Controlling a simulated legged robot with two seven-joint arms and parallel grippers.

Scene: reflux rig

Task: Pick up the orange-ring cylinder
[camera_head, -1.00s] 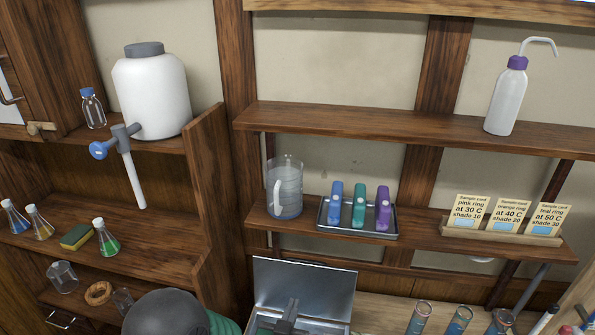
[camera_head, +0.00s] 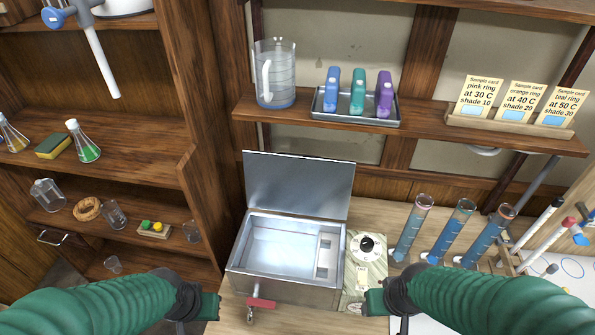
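Three tall graduated cylinders with blue liquid stand in a row on the right of the bench. The left one (camera_head: 412,232) has a pinkish rim, the middle one (camera_head: 451,233) a teal-looking rim, and the right one (camera_head: 486,238) an orange-brown rim. The right one looks like the orange-ring cylinder, but the ring colours are small and hard to read. My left gripper (camera_head: 207,306) is at the lower left, in front of the metal bath. My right gripper (camera_head: 375,301) is left of and nearer than the cylinders, touching none of them. Finger openings are unclear in both.
An open metal bath (camera_head: 285,250) with a red-handled tap (camera_head: 261,303) stands between my grippers. A rack with rods (camera_head: 540,225) is right of the cylinders. A shelf above holds a jug (camera_head: 275,75), a tray (camera_head: 330,115) and sample cards (camera_head: 520,100).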

